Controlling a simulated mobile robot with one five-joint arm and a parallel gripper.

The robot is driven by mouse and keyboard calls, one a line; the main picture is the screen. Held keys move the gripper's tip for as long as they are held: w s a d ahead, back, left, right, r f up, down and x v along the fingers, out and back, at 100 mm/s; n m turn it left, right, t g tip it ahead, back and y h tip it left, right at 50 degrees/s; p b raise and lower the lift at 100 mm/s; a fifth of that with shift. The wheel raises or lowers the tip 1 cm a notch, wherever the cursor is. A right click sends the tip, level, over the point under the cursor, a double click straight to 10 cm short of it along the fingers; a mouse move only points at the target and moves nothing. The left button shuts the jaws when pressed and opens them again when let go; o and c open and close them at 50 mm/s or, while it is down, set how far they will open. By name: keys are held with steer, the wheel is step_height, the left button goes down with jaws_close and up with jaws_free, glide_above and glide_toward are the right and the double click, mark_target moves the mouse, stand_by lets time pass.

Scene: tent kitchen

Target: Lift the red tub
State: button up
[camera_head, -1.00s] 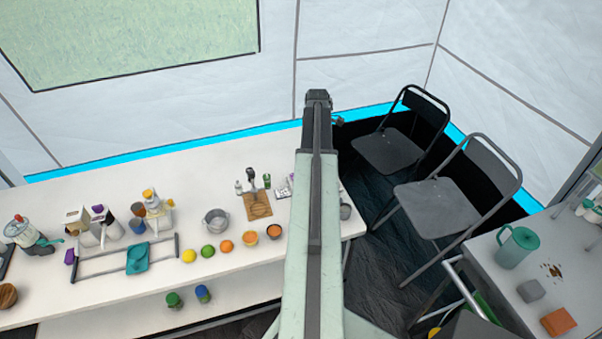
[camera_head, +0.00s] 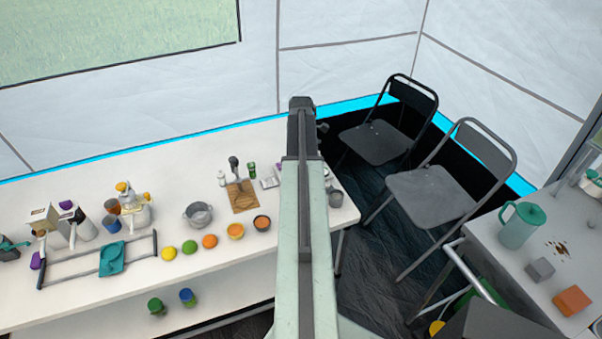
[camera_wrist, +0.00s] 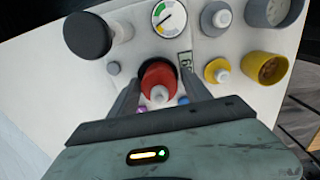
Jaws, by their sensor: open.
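The red tub (camera_wrist: 154,76), with a white tip or knob showing on it, stands on the white table in the wrist view. My gripper (camera_wrist: 160,80) is open, with one dark finger on each side of the tub. I cannot tell whether either finger touches it. In the head view my arm reaches over the table and hides the tub and the gripper.
Close around the tub are a round gauge (camera_wrist: 168,18), a small display (camera_wrist: 186,62), a yellow-rimmed white item (camera_wrist: 217,72), a yellow cup (camera_wrist: 266,68) and a dark round item (camera_wrist: 88,35). Folding chairs (camera_head: 436,200) stand right of the table (camera_head: 225,265).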

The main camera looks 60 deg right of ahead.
steer(key=c, duration=0.8)
steer(key=shift+r, duration=0.1)
steer(key=shift+c, duration=0.2)
step_height(320, 180, up, 9)
steer(key=p, duration=0.9)
